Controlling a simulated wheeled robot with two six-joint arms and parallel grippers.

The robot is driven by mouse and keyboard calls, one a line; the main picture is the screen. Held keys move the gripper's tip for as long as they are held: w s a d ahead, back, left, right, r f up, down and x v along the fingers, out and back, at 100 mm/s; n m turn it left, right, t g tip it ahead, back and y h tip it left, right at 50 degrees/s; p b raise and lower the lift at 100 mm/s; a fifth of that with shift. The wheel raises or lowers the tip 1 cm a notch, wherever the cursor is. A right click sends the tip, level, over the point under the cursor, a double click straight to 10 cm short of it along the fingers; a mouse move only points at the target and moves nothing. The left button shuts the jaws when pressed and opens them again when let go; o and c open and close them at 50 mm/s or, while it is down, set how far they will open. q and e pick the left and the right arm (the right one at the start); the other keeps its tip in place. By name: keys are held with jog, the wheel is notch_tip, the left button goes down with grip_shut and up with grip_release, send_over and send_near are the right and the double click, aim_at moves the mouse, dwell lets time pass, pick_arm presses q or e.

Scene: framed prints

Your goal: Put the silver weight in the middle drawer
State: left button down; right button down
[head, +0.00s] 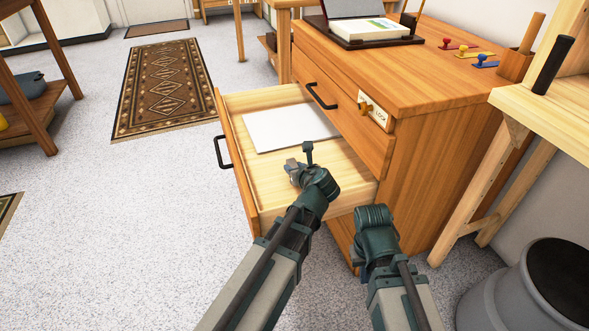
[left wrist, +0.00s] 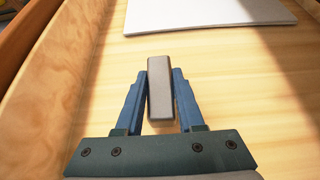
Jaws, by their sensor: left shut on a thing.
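The silver weight (left wrist: 160,88) is a small grey block between the blue fingers of my left gripper (left wrist: 159,95) in the left wrist view. In the head view my left gripper (head: 297,168) is over the inside of the open middle drawer (head: 268,192), shut on the weight. I cannot tell whether the weight touches the drawer floor. The drawer is pulled out to the left, below the closed top drawer (head: 345,118). My right arm's wrist (head: 375,225) is beside the cabinet front, right of the open drawer; its fingertips are hidden.
A white sheet or pad (head: 288,127) lies deeper in the drawer, and its edge shows in the left wrist view. The wooden cabinet (head: 435,160) carries colored stamps (head: 467,53) and a tray. A grey bin (head: 515,295) and pale table stand right.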

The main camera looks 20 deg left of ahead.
pick_arm(q)
jog(key=shift+f+b, duration=0.6)
pick_arm(e)
jog(key=shift+f, duration=0.65)
pick_arm(q)
jog(key=c, duration=0.5)
grip_release()
pick_arm(e)
jog(key=shift+r, duration=0.1)
pick_arm(q)
jog(key=shift+r, duration=0.1)
